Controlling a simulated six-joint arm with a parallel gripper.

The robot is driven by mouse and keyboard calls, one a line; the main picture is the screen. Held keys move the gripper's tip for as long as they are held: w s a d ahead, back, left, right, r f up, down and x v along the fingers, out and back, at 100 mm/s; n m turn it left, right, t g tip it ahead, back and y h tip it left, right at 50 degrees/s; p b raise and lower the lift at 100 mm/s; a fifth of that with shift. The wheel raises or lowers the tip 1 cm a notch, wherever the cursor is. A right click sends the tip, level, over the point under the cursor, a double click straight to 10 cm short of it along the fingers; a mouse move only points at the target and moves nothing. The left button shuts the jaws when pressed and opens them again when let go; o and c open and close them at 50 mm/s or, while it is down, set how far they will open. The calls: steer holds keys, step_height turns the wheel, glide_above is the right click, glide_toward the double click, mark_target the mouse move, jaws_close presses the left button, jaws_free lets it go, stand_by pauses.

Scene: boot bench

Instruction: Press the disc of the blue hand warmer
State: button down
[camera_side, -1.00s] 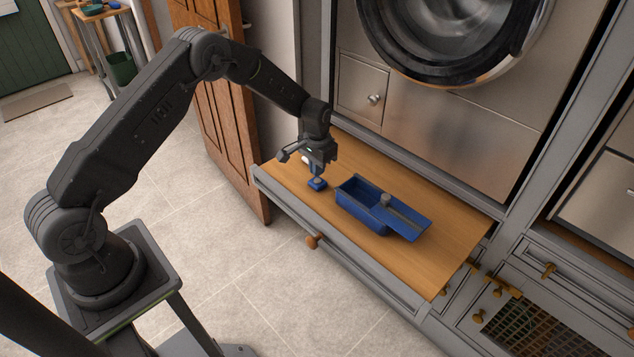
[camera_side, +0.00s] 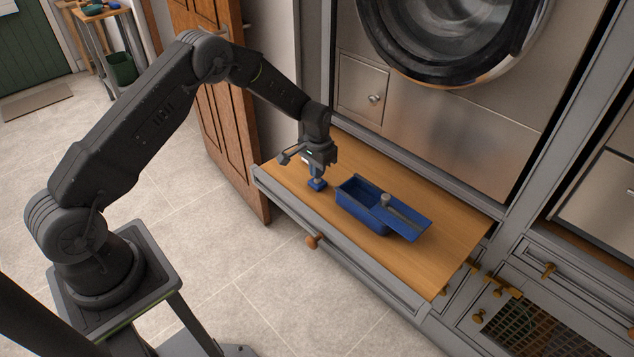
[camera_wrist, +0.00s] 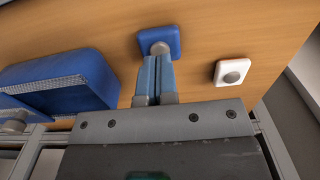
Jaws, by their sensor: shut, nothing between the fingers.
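The blue hand warmer (camera_side: 317,186) is a small square block lying on the wooden bench top, left of the blue box. In the wrist view the blue hand warmer (camera_wrist: 172,34) shows a grey disc (camera_wrist: 159,48) in its middle. My gripper (camera_side: 317,178) points down right over it in the side view. In the wrist view the two fingers of my gripper (camera_wrist: 157,58) are together and empty, with their tips at the near edge of the disc. I cannot tell whether they touch it.
A white square block with a grey disc (camera_wrist: 232,72) lies to the right in the wrist view. A blue box (camera_side: 357,207) with its lid (camera_side: 408,221) slid partly off stands right of my gripper on the bench top (camera_side: 455,245). The washer front (camera_side: 440,130) rises behind.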

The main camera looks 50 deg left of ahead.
steer(key=shift+f, duration=0.9)
stand_by(0.4)
steer(key=shift+r, duration=3.5)
steer(key=shift+r, duration=0.1)
steer(key=s+d+r+t, duration=0.1)
steer(key=s+d+r, duration=0.2)
steer(key=s+r, duration=0.6)
steer(key=s+d+r+t, duration=0.2)
steer(key=s+r, duration=0.2)
steer(key=r, duration=1)
steer(key=s+d+r+t, duration=0.1)
steer(key=s, duration=0.9)
steer(key=s+d+r+t, duration=0.1)
steer(key=s+d+r, duration=0.1)
steer(key=s, duration=0.7)
steer(key=shift+s+d+r+t, duration=0.2)
steer(key=shift+s+r+t, duration=0.1)
steer(key=shift+s, duration=0.05)
